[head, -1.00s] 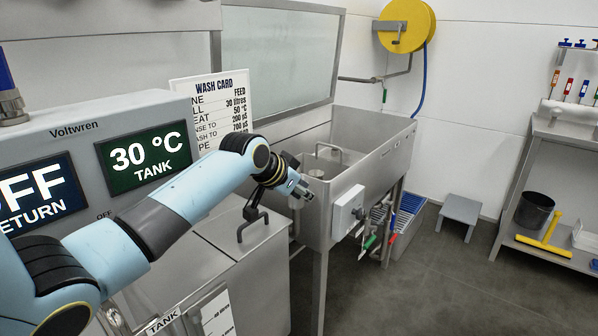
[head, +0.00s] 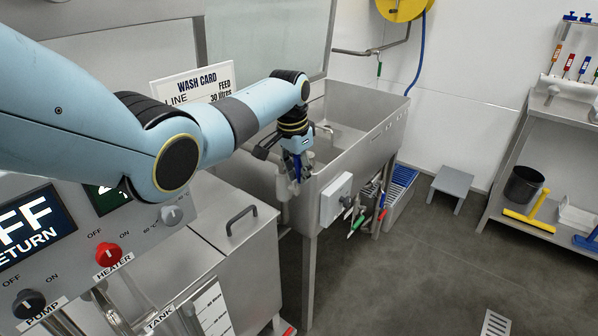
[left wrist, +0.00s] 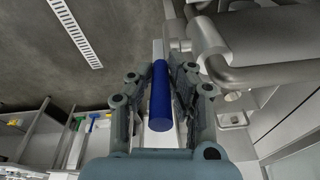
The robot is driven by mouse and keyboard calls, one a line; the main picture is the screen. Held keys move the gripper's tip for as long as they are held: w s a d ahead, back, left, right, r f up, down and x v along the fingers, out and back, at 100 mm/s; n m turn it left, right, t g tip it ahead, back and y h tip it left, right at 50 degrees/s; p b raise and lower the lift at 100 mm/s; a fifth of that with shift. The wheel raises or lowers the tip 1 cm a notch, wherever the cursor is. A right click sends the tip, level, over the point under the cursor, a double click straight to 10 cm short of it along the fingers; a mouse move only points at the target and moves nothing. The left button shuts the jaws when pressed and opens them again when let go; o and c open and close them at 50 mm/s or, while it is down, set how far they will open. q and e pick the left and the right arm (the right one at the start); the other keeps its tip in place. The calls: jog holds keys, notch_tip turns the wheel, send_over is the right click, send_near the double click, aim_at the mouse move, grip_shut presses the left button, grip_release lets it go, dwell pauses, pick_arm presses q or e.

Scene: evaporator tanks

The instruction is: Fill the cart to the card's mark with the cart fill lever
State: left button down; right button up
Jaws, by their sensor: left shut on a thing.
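My left gripper (head: 297,172) points down at the near left corner of the steel sink. It is shut on a blue handle (left wrist: 161,95), which lies between its fingers in the left wrist view. I cannot read a label on this handle, so I cannot tell whether it is the cart fill lever. The wash card (head: 198,84) stands behind my left arm and is partly covered; "FEED", "LINE" and "30 litres" can be read. A scale plate (head: 212,312) is on the tank's front beside a "TANK" label. My right gripper is not in view.
The steel sink (head: 362,148) carries a grey box (head: 336,198) on its front, near green and red handles. A control panel (head: 150,225) with pump and heater knobs is at left. A grey stool (head: 452,184) stands at right; open floor lies before it.

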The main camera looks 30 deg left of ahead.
pick_arm(q)
jog(key=shift+w, duration=0.15)
jog(key=c, duration=1.2)
grip_release()
jog(key=shift+c, duration=0.2)
jog(key=r, duration=0.4)
jog(key=s+r, duration=0.1)
jog(key=r, duration=0.6)
jog(key=shift+s+a+r, duration=0.15)
jog(key=shift+s+r, duration=0.25)
